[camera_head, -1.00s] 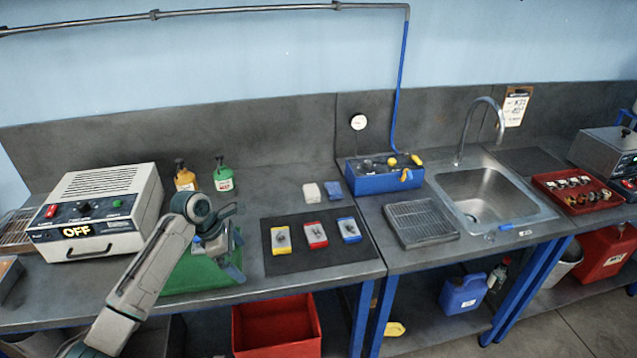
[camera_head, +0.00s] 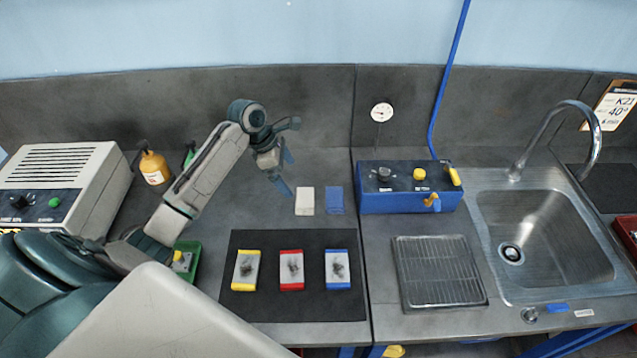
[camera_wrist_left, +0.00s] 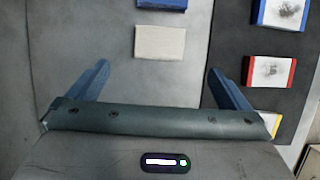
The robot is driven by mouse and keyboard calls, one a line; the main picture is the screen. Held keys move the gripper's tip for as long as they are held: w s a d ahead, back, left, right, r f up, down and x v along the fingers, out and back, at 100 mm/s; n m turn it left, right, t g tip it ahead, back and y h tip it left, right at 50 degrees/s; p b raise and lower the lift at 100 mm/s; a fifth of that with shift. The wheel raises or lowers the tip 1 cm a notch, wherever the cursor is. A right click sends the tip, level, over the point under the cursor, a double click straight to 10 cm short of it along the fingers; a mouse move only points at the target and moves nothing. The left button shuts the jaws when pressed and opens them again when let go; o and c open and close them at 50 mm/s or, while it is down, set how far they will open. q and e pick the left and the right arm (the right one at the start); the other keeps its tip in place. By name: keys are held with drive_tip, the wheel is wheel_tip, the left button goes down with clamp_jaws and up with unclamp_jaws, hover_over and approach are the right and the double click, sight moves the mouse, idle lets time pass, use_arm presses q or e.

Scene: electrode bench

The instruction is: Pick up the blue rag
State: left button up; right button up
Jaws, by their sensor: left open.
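The blue rag (camera_head: 335,200) is a small folded block lying on the grey bench behind the black mat, right of a white rag (camera_head: 305,201). In the left wrist view the blue rag (camera_wrist_left: 162,4) is cut off by the top edge, just beyond the white rag (camera_wrist_left: 160,43). My left gripper (camera_head: 286,174) is open and empty, above the bench to the left of both rags. In the wrist view its fingers (camera_wrist_left: 158,67) are spread, with the white rag ahead of the gap and the blue rag farther on. My right gripper is not in view.
A black mat (camera_head: 260,304) holds yellow-, red- and blue-ended blocks in front of the rags. A blue control box (camera_head: 385,202) with knobs stands right of the blue rag. A sink (camera_head: 540,240) and drain grate (camera_head: 440,272) lie farther right. Bottles (camera_head: 153,167) stand left.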

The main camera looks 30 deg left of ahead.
sight(304, 197)
use_arm(q)
drive_tip(key=p+x, duration=0.1)
drive_tip(key=x, duration=0.3)
drive_tip(key=shift+s+d+f, duration=0.1)
drive_tip(key=shift+d, duration=0.1)
drive_tip(key=shift+d+f, duration=0.1)
drive_tip(key=shift+f, duration=0.2)
drive_tip(key=p+x, duration=0.2)
drive_tip(key=x, duration=0.2)
drive_tip(key=shift+w+f+p, duration=0.1)
drive_tip(key=shift+w+p, duration=0.2)
drive_tip(key=shift+p, duration=0.1)
drive_tip(key=shift+f, duration=0.35)
drive_tip(key=shift+w+d+f, duration=0.1)
drive_tip(key=shift+f, duration=0.15)
drive_tip(key=c, duration=0.9)
drive_tip(key=shift+c, duration=0.3)
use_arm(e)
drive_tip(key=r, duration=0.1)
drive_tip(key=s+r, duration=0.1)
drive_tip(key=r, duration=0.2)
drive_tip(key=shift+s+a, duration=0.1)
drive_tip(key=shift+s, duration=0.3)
